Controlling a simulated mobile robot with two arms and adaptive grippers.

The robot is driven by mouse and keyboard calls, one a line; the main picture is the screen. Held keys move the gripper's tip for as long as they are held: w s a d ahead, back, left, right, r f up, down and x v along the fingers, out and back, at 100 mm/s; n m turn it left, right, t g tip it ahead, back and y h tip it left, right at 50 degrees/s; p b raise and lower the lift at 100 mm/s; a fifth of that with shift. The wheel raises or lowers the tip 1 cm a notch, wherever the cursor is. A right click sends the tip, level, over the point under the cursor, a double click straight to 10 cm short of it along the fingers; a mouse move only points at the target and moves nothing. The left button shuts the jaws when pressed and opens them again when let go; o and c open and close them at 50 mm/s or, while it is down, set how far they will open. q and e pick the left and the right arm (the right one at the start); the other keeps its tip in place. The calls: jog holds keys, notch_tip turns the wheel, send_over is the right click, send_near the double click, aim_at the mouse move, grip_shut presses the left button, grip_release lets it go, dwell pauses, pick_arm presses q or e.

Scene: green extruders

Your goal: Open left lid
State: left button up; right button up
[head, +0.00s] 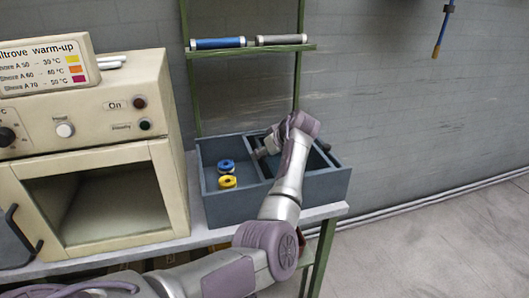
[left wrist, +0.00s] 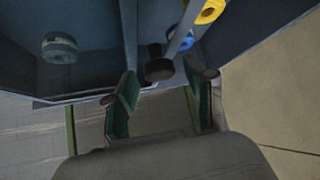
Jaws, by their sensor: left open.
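A blue-grey box (head: 275,202) with a divider sits on the bench. Its left compartment shows a blue spool (head: 226,166) and a yellow spool (head: 227,182). No separate lid panel can be made out clearly. My left gripper (head: 265,147) is over the back of the box near the divider, partly hidden by my arm. In the left wrist view its green-padded fingers (left wrist: 165,92) are apart and empty. A dark round knob (left wrist: 158,68) shows just beyond the gap between them, by a grey bar (left wrist: 182,38); I cannot tell whether a finger touches it.
A beige oven (head: 85,150) stands left of the box. A green rack (head: 250,50) behind carries a blue roll (head: 217,43) and a grey roll (head: 292,40). A pale green roll (left wrist: 59,47) shows in the left wrist view. The floor to the right is clear.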

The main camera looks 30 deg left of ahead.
pick_arm(q)
jog(key=v, duration=1.2)
pick_arm(e)
jog(key=shift+w+d, duration=0.25)
jog(key=shift+d, duration=0.1)
pick_arm(q)
jog(key=shift+f, duration=0.1)
